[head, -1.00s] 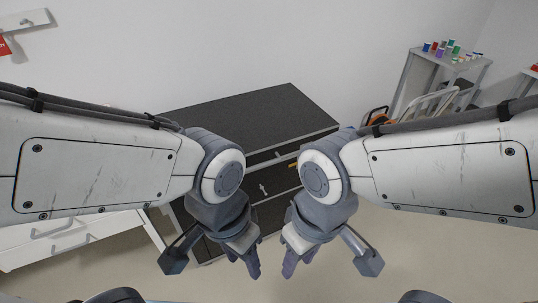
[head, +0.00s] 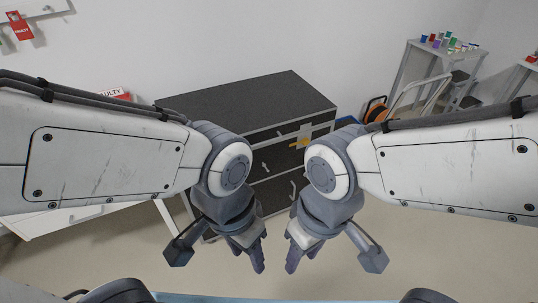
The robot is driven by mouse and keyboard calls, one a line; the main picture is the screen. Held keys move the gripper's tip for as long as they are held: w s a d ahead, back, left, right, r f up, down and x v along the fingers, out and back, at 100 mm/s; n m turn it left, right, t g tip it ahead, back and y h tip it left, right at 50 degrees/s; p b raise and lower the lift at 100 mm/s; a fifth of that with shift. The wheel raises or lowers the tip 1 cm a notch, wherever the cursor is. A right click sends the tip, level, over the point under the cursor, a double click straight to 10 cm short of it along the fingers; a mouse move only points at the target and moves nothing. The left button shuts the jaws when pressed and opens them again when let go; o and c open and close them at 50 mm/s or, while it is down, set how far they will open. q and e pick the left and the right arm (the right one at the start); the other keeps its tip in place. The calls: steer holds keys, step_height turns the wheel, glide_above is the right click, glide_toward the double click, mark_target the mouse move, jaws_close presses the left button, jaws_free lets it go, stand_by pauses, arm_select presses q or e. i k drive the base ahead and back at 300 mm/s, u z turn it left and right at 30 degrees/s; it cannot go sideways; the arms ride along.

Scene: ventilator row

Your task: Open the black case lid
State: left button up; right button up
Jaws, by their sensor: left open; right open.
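The black case (head: 245,100) is a large dark box with grey edges, standing against the wall in the upper middle of the head view. Its flat top is down, and its front shows seams, a silver handle or latch (head: 265,167) and a yellow piece (head: 300,143). My arms hide parts of its front and sides. My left gripper (head: 254,257) is open and empty, nearer to me than the case's front. My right gripper (head: 294,256) is open and empty beside it, also apart from the case.
A grey shelf stand (head: 445,48) with several small coloured containers stands at the back right. An orange and black object (head: 374,111) is on the floor beside the case. A white drawer unit (head: 90,222) is at the left, partly behind my arm. The floor (head: 430,255) at the front right is clear.

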mark_target(263, 109)
steer(key=z, duration=0.5)
steer(key=i, duration=1)
steer(key=u, duration=0.3)
